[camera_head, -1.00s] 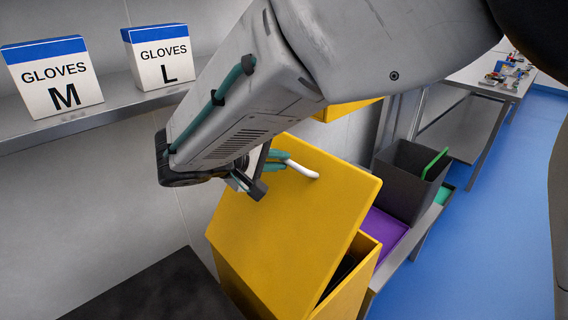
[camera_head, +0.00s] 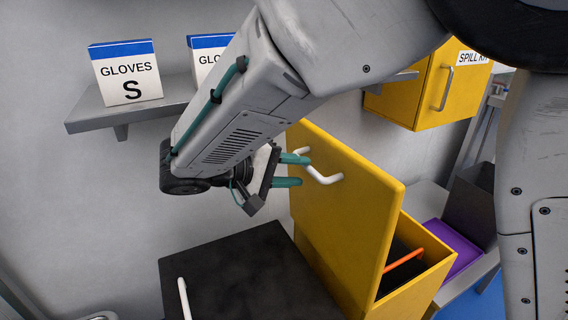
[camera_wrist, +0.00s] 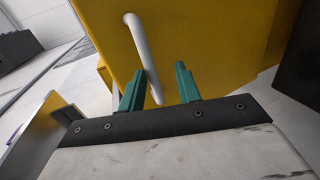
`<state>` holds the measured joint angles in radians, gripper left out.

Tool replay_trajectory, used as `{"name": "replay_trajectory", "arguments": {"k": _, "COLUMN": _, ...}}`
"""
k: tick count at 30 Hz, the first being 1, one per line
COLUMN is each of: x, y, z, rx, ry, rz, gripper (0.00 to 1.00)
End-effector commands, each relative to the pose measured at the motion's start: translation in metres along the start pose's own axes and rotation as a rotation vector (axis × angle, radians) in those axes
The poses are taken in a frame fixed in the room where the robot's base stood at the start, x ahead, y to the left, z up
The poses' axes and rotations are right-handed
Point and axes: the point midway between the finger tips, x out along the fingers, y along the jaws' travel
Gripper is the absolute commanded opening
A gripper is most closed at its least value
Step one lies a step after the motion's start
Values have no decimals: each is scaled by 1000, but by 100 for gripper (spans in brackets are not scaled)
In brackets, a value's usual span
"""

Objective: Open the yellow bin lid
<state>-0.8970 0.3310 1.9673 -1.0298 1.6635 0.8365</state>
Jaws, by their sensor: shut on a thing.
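The yellow bin (camera_head: 425,283) stands right of centre in the head view, and its opening shows on the right side. Its yellow lid (camera_head: 350,215) is raised and steeply tilted. A white bar handle (camera_head: 325,178) is on the lid's face. My gripper (camera_head: 303,171) is at this handle with its teal fingers shut on it. In the wrist view, the white handle (camera_wrist: 141,45) runs down between the teal fingers (camera_wrist: 160,88), close to the left one, with the yellow lid (camera_wrist: 215,40) behind. The far end of the handle's grip is partly hidden.
A black-topped bin (camera_head: 240,275) with a white handle stands directly left. An orange edge (camera_head: 405,258) shows inside the yellow bin. A purple surface (camera_head: 452,243) and dark tub (camera_head: 470,205) are at right. A yellow spill kit cabinet (camera_head: 415,90) and glove shelf (camera_head: 95,118) hang behind.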

Motion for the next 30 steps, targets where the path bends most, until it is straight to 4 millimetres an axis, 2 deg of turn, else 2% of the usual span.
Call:
{"name": "replay_trajectory", "arguments": {"k": 1, "x": 7, "y": -11, "z": 3, "rx": -17, "ry": -15, "rz": -12, "gripper": 0}}
{"name": "replay_trajectory", "arguments": {"k": 17, "x": 8, "y": -13, "z": 4, "rx": -12, "ry": -27, "rz": -12, "gripper": 0}}
{"name": "replay_trajectory", "arguments": {"k": 18, "x": 8, "y": -14, "z": 4, "rx": -13, "ry": -27, "rz": -12, "gripper": 34}}
{"name": "replay_trajectory", "arguments": {"k": 30, "x": 5, "y": -11, "z": 3, "rx": -8, "ry": -20, "rz": -10, "gripper": 34}}
